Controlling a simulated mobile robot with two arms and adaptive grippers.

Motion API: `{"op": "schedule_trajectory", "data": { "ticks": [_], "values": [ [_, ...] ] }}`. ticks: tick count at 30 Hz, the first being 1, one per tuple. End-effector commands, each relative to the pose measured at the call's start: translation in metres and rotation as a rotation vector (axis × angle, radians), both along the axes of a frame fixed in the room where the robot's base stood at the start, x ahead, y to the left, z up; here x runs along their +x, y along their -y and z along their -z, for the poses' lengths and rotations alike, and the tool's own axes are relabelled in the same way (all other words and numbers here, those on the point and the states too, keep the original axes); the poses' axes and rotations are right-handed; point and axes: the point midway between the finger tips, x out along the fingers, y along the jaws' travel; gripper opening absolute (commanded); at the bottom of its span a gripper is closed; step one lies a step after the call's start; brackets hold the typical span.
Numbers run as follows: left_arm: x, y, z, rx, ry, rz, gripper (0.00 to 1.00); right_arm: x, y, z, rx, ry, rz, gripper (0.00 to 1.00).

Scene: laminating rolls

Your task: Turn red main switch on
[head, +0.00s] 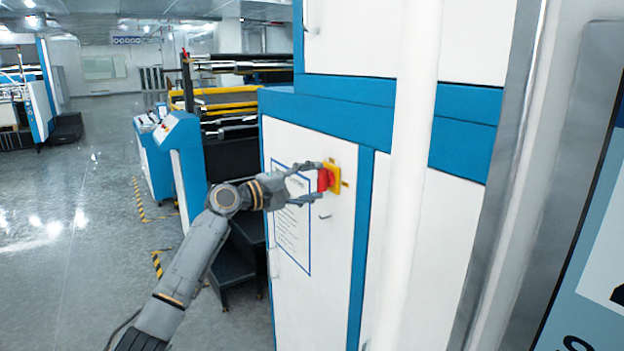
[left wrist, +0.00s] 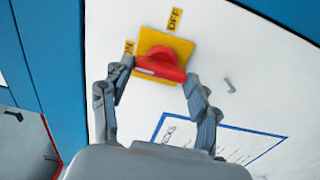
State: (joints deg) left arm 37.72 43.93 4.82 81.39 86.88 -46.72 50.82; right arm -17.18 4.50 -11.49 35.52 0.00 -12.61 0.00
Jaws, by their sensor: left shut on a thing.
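The red main switch (head: 323,180) is a rotary knob on a yellow plate (head: 334,177), fixed to a white cabinet door. In the left wrist view the red knob (left wrist: 165,62) sits on the yellow plate (left wrist: 150,38), with an ON label (left wrist: 128,49) at its left and an OFF label (left wrist: 175,19) above. The knob's ridge lies roughly crosswise in that view, tilting slightly down to the right. My left gripper (head: 318,178) is shut on the knob, one finger on each side of it in the left wrist view (left wrist: 157,76). My right gripper is not in view.
A blue-framed notice (head: 293,230) is on the door below my gripper. A white vertical post (head: 408,180) stands to the right, close to the camera. Dark steps (head: 235,265) and a blue-white console (head: 182,165) stand left of the cabinet. The floor (head: 75,230) further left is open.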

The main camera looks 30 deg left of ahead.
Motion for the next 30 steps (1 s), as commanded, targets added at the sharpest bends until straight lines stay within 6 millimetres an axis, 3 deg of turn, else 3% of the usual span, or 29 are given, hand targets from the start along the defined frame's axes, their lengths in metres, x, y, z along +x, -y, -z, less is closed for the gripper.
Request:
{"op": "schedule_trajectory", "data": {
  "ticks": [14, 15, 18, 30],
  "values": [
    [0.0, -0.0006, 0.0, -0.016, -0.006, -0.001, 0.29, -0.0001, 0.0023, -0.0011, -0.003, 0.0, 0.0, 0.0],
    [0.0, -0.0006, 0.0, -0.016, -0.006, -0.001, 0.64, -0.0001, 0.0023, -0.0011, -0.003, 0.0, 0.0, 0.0],
    [0.0001, -0.0005, 0.0, -0.015, -0.005, -0.001, 0.83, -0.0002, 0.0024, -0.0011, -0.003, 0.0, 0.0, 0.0],
    [-0.0032, -0.0017, 0.0005, -0.013, -0.005, -0.001, 0.83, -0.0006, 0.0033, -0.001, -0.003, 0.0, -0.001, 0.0]
  ]
}}
